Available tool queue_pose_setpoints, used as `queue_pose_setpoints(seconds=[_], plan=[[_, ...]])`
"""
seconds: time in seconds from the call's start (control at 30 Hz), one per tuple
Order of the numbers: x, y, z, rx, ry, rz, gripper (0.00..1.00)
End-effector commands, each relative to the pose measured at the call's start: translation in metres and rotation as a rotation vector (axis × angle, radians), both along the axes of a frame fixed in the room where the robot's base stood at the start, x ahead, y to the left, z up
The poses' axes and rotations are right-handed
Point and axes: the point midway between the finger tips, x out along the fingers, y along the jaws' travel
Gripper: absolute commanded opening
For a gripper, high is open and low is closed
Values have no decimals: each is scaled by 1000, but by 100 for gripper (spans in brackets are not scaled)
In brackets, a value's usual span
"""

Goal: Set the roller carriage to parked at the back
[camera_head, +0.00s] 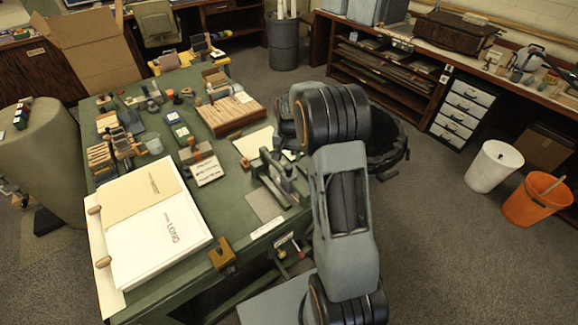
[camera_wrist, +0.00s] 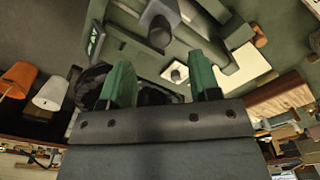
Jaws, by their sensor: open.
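A small press-like fixture (camera_head: 280,182) with grey-green uprights and a flat bed stands at the right front part of the green table. I take it to hold the roller carriage, but the carriage is not clearly made out there. In the wrist view a grey cylinder with a dark end (camera_wrist: 160,28) stands among grey-green frame parts, beyond my fingers. My gripper (camera_wrist: 161,75) is open, its two green fingers apart, with nothing seen held between them. In the camera_head view my arm hides the gripper and part of the area beside the fixture.
The green table (camera_head: 233,215) carries a book on a white board (camera_head: 155,235), a wooden block (camera_head: 230,115) and several small tools. A white bin (camera_head: 493,167) and an orange bucket (camera_head: 537,200) stand on the floor at right.

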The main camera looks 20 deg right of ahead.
Motion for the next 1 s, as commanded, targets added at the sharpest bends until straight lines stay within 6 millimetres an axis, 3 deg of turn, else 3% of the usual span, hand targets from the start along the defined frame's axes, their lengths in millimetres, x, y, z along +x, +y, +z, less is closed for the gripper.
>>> queue_pose_setpoints(seconds=[0.2, 0.4, 0.87, 1.0], plan=[[-1, 0, -37, 1, 4, 0, 57], [-1, 0, -59, 0, 2, 1, 57], [0, 1, -70, 0, 0, 2, 57], [0, 1, -69, 0, 0, 2, 46]])
